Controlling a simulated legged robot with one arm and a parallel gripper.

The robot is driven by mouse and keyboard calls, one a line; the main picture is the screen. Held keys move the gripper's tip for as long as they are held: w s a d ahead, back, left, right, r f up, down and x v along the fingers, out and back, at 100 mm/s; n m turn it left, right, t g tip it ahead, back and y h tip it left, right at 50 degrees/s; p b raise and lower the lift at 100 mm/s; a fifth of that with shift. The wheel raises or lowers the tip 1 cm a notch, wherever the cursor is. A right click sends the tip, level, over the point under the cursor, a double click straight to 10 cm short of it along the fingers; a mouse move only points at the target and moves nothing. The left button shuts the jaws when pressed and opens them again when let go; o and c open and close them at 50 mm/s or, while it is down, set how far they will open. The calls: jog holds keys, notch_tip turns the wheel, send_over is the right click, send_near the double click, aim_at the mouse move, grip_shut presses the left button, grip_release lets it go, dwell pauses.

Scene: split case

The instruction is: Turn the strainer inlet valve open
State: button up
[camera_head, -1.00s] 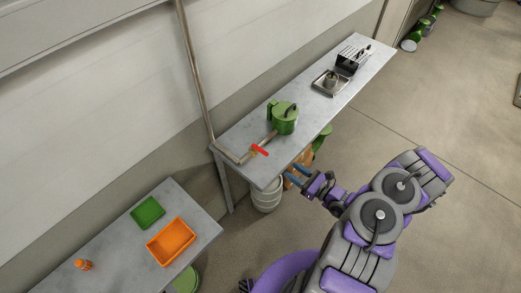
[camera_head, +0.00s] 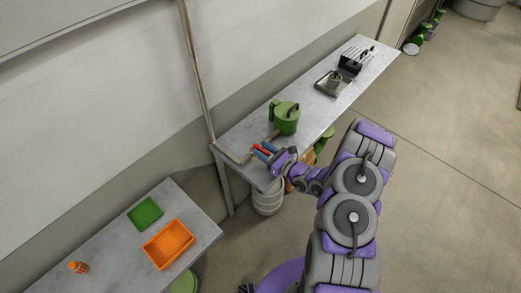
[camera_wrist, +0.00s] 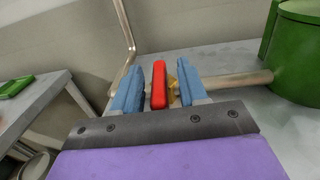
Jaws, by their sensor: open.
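The valve's red handle (camera_wrist: 158,85) stands between the two blue fingers of my gripper (camera_wrist: 157,88) in the wrist view. My gripper is open, with a gap to the finger on each side of the handle. The brass valve body (camera_wrist: 172,88) shows just behind the handle, on a pipe (camera_wrist: 235,82) that runs to the green strainer (camera_wrist: 300,55). In the head view the green strainer (camera_head: 285,118) stands on the grey bench, and my gripper (camera_head: 264,150) is over the bench's near end at the red handle (camera_head: 258,147), which is partly hidden.
The long bench (camera_head: 310,108) holds a metal tray (camera_head: 333,84) and a dark rack (camera_head: 350,63) farther back. A pipe (camera_head: 198,80) rises along the wall. A second table (camera_head: 190,203) carries an orange tray (camera_head: 168,252), a green tray (camera_head: 145,221) and an orange bottle (camera_head: 78,267).

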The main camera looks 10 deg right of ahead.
jog(key=shift+w+a, duration=0.45)
jog(key=shift+w, duration=0.1)
jog(key=shift+c, duration=0.3)
grip_shut()
